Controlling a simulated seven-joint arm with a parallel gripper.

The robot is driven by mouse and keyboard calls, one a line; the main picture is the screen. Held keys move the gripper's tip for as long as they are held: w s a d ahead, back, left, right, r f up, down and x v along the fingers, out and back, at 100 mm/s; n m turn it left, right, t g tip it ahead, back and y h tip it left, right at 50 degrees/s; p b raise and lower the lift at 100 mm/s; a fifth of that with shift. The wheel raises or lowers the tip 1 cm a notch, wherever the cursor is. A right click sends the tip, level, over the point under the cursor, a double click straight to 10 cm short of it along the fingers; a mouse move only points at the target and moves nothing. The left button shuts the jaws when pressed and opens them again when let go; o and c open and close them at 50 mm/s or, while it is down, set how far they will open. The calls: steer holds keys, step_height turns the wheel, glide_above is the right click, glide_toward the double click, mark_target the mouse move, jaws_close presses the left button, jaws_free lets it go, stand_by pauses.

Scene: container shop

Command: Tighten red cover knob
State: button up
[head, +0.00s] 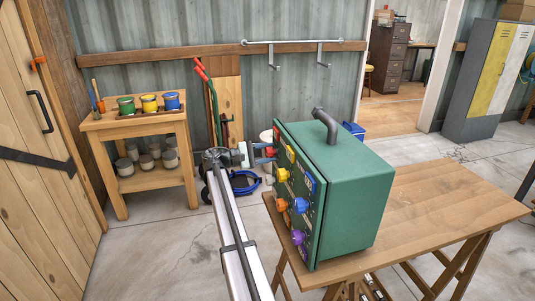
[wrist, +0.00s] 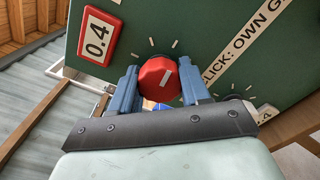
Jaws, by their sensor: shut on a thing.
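The red cover knob (wrist: 158,80) sits on the green panel (wrist: 195,22) of a box in the wrist view. It is faceted and has a short white line on its face. The two blue fingers of my gripper (wrist: 159,74) are shut on it, one on each side. In the head view my gripper (head: 262,155) reaches the upper left of the green box (head: 352,205), and the knob is mostly hidden by the fingers. White tick marks surround the knob on the panel, and a red "0.4" plate (wrist: 97,36) is beside it.
The box stands on a wooden table (head: 440,200). A yellow knob (head: 283,175), an orange knob (head: 281,205), a blue knob (head: 300,205) and a purple knob (head: 297,237) stick out nearby. A paint-pot bench (head: 135,122) stands at the left. The table's right side is clear.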

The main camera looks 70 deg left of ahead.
steer(key=shift+m, duration=0.5)
steer(key=o, duration=1)
steer(key=shift+o, duration=0.2)
steer(key=s, duration=1.4)
